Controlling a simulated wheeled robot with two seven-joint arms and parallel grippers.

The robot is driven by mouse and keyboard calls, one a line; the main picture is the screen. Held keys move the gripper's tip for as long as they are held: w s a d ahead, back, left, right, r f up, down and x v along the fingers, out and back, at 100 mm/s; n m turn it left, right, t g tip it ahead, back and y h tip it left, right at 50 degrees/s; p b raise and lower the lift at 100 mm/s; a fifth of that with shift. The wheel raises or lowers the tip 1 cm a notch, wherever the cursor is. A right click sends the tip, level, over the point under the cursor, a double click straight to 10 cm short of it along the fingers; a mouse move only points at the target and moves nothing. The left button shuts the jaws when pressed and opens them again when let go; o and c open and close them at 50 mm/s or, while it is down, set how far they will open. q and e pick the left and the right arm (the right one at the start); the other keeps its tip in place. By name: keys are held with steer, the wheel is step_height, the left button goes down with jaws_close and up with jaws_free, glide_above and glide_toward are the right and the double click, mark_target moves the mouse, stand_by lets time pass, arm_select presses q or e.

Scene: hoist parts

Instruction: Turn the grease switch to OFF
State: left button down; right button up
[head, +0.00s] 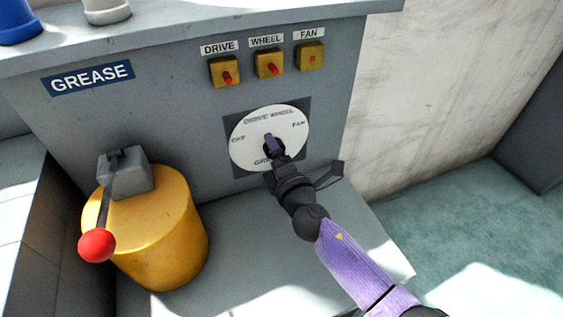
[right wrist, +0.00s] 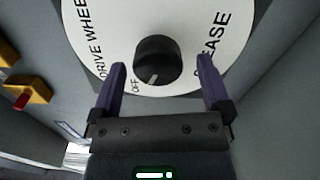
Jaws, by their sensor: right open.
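The grease switch is a round white dial (head: 292,120) on a dark square plate, below the yellow boxes on the grey panel. Its print reads DRIVE WHEEL at the top, FAN right, OFF left and GREASE at the bottom. The black knob (right wrist: 157,57) at its middle shows clearly in the right wrist view. A white mark on the knob points down there, roughly toward the OFF print; exact alignment I cannot tell. My right gripper (head: 273,146) is open in front of the dial, its purple fingers apart on both sides of the knob. My left gripper is out of view.
A blue GREASE label (head: 88,78) is left on the panel. Below it stand a yellow drum (head: 155,240) and a lever with a red ball (head: 97,245). Yellow boxes with red buttons (head: 268,64) sit above the dial. The grey ledge below is mostly clear.

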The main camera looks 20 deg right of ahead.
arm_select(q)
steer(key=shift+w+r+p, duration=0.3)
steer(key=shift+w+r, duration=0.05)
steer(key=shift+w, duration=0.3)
arm_select(e)
steer(key=s, duration=0.8)
steer(key=shift+s+d, duration=0.15)
steer(key=shift+s, duration=0.05)
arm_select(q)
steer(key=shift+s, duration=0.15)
